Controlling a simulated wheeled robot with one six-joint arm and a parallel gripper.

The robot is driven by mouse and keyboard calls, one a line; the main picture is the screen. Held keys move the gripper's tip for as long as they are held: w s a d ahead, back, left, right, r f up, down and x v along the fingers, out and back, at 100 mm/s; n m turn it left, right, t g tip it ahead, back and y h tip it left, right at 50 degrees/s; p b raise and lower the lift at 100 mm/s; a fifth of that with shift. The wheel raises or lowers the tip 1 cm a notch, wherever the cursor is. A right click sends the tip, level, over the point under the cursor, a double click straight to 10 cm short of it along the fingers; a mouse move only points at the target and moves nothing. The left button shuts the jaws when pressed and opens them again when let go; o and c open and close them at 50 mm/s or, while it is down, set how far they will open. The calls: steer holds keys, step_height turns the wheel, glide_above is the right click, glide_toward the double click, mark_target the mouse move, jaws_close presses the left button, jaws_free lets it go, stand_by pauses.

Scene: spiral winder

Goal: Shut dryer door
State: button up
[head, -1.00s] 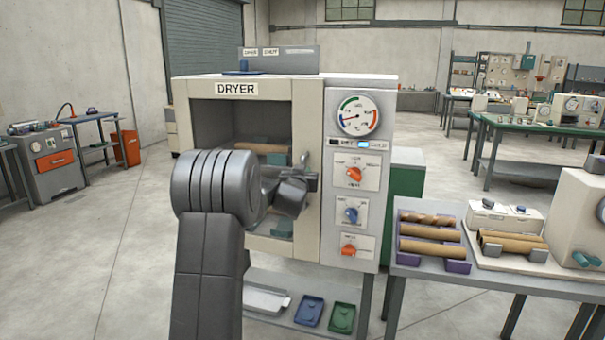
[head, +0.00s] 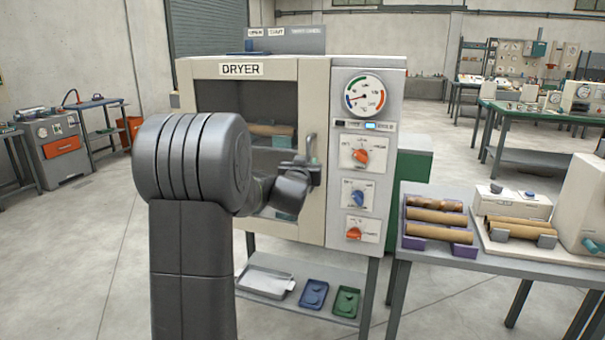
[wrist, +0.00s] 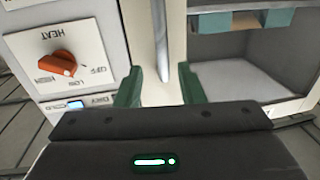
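The dryer (head: 240,69) stands ahead of me. Its door (head: 313,100) has a cream frame around a large window and looks flush, or nearly flush, with the dryer front; a small gap cannot be ruled out. The upright metal handle (head: 311,146) is on the door's right side. My gripper (head: 308,166) is at the handle, partly hidden by my wrist. In the wrist view its green fingers (wrist: 160,86) are apart, with the handle bar (wrist: 162,40) between or just beyond them. I see room on both sides of the bar.
A control panel (head: 364,160) with gauge and orange and blue knobs is right of the door. A shelf (head: 328,301) below holds trays. A table (head: 440,255) with tubes on racks stands close at right. Open floor lies left.

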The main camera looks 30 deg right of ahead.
mark_target(309, 155)
steer(key=v, duration=0.5)
steer(key=shift+b, duration=0.3)
steer(key=p+x, duration=0.2)
steer(key=x, duration=1.1)
steer(key=shift+w+d+p, duration=0.1)
steer(key=shift+w+p, duration=0.05)
steer(key=shift+p, duration=0.2)
steer(key=shift+w+d, duration=0.2)
steer(key=shift+s+a, duration=0.1)
steer(key=shift+a, duration=0.05)
